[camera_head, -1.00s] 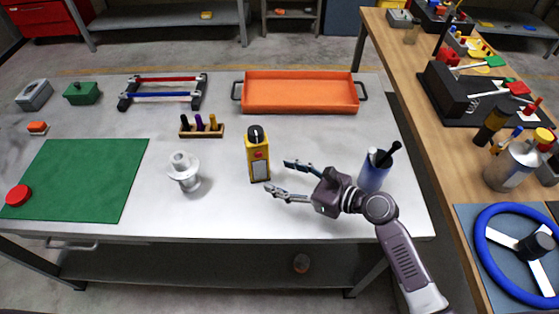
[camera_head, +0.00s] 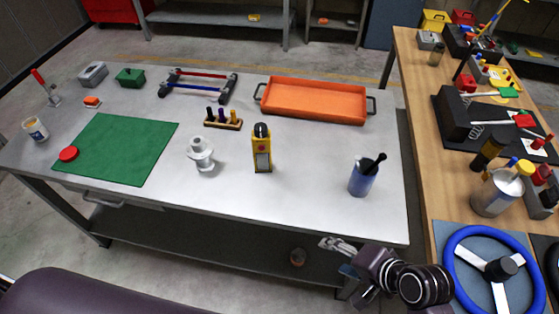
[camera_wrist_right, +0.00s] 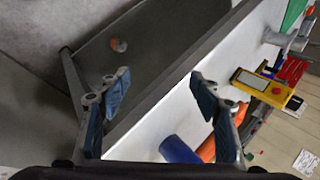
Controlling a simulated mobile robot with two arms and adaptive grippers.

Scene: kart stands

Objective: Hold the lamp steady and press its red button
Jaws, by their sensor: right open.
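The yellow lamp (camera_head: 262,150), with a black top and a pale front panel, stands upright on the grey table near its middle. In the right wrist view the lamp (camera_wrist_right: 262,86) lies toward the right, with a small red button (camera_wrist_right: 277,91) on its face. My right gripper (camera_head: 338,257) is open and empty, off the table's front edge, below and to the right of the lamp and well apart from it. Its two blue-padded fingers (camera_wrist_right: 160,78) are spread in the wrist view. My left gripper is not in view.
A blue cup (camera_head: 362,180) with dark tools stands right of the lamp. A white spool-like part (camera_head: 201,152) stands to its left. Behind are an orange tray (camera_head: 314,100) and a small peg rack (camera_head: 224,124). A wooden bench (camera_head: 415,120) runs along the right.

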